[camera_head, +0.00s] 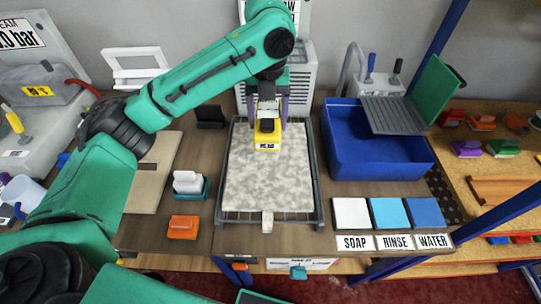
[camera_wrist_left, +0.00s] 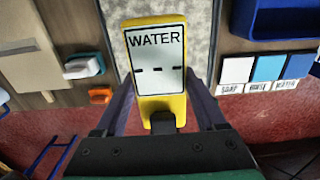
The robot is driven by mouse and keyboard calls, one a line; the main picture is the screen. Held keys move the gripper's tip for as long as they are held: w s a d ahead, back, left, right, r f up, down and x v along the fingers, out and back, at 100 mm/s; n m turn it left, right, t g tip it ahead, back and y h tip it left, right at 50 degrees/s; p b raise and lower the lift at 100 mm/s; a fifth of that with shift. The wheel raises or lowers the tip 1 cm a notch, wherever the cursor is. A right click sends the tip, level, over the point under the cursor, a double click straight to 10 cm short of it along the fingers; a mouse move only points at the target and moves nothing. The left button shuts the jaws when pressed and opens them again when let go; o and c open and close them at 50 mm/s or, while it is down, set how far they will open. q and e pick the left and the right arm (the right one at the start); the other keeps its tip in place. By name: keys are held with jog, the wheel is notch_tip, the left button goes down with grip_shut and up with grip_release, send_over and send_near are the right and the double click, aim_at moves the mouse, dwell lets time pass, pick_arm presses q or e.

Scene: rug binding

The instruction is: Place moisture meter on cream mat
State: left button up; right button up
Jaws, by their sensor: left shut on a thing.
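The yellow moisture meter (camera_head: 267,134) is in my left gripper (camera_head: 268,112), over the far half of a mottled grey rug piece (camera_head: 268,175). I cannot tell whether the meter touches the rug. In the left wrist view the meter (camera_wrist_left: 157,60) shows a white face reading WATER with dashes, between the two fingers of my left gripper (camera_wrist_left: 160,90). The cream mat (camera_head: 146,195) lies flat at the left of the table, partly hidden by my left arm. It also shows at the upper left of the left wrist view (camera_wrist_left: 28,60). My right gripper is not in view.
The rug lies in a dark metal frame (camera_head: 319,190). Left of it are a white block in a teal holder (camera_head: 190,184), an orange block (camera_head: 183,227) and a small black stand (camera_head: 210,116). A blue basin (camera_head: 375,155) and the soap, rinse and water pads (camera_head: 388,213) are right.

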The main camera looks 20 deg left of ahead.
pick_arm(q)
notch_tip(320, 180, down, 6)
send_over(269, 167)
notch_tip(269, 167, down, 6)
jog(key=shift+w+a+r+p, duration=0.15)
jog(key=shift+r+p, duration=0.1)
jog(key=shift+p, duration=0.15)
jog(key=f, duration=0.3)
jog(key=shift+s, duration=0.25)
jog(key=shift+f, duration=0.25)
jog(key=shift+w+f, duration=0.1)
jog(key=shift+f, duration=0.05)
jog(key=o, duration=1.6)
jog(key=shift+c, duration=0.2)
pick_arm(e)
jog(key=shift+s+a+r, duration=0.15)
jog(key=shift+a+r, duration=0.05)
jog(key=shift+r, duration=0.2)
